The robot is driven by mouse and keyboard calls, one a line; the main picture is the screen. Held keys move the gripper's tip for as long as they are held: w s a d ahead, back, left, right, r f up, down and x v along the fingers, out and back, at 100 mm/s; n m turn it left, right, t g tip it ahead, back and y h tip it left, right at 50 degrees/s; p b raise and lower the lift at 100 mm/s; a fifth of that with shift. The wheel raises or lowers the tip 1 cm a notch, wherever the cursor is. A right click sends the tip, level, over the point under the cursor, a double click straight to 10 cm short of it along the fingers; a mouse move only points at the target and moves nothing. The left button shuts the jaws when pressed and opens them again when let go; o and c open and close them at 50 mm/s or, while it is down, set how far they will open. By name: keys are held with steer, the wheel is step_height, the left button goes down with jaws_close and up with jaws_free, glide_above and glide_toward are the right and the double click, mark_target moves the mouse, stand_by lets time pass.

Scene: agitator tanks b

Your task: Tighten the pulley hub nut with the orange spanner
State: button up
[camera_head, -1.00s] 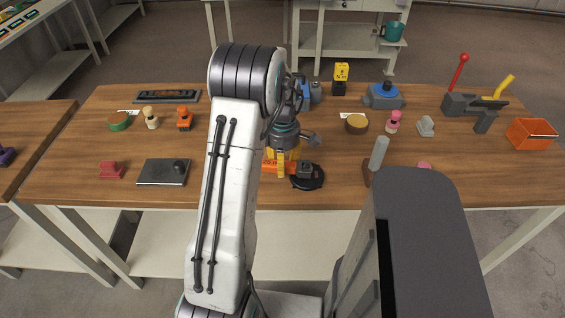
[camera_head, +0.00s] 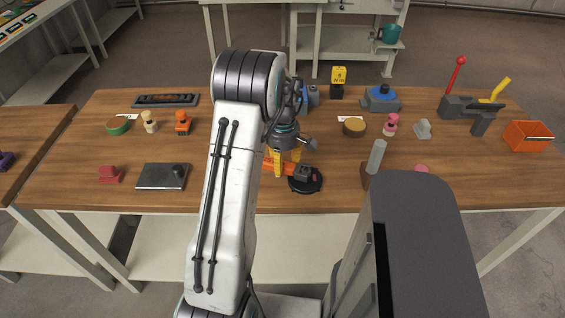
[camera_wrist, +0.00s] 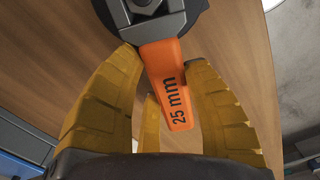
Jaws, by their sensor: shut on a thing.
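The orange spanner (camera_head: 272,165) lies level just above the table near its front middle, its head end at the black pulley (camera_head: 306,184). My gripper (camera_head: 283,168) reaches down over the handle with yellow fingers and is shut on it. In the wrist view the handle (camera_wrist: 166,75), marked "25 mm", runs between the yellow fingers (camera_wrist: 163,65). The spanner's dark head (camera_wrist: 145,8) sits over the dark pulley at the top edge. A grey hub nut (camera_head: 303,173) shows at the pulley's middle; how fully the jaw sits around it I cannot tell.
A dark flat plate (camera_head: 152,178) and a red block (camera_head: 109,174) lie to the left. A brown block with a grey post (camera_head: 376,158) stands to the right. Several small knobs and fixtures line the back.

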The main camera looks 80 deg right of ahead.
steer(key=shift+s+d+m+p, duration=0.15)
steer(key=shift+d+m, duration=0.2)
steer(key=shift+m, duration=0.25)
steer(key=shift+s+d+m+p, duration=0.15)
steer(key=shift+d+m, duration=0.15)
steer(key=shift+m, duration=0.3)
steer(key=shift+w+a+n, duration=0.15)
steer(key=shift+n, duration=0.25)
steer(key=shift+w, duration=0.1)
steer(key=shift+w+d, duration=0.25)
steer(key=shift+w, duration=0.5)
steer(key=shift+w+d, duration=0.25)
steer(key=shift+w, duration=0.5)
steer(key=shift+w+d, duration=0.25)
steer(key=shift+w, duration=0.5)
steer(key=shift+r+p, duration=2)
steer(key=shift+r, duration=0.55)
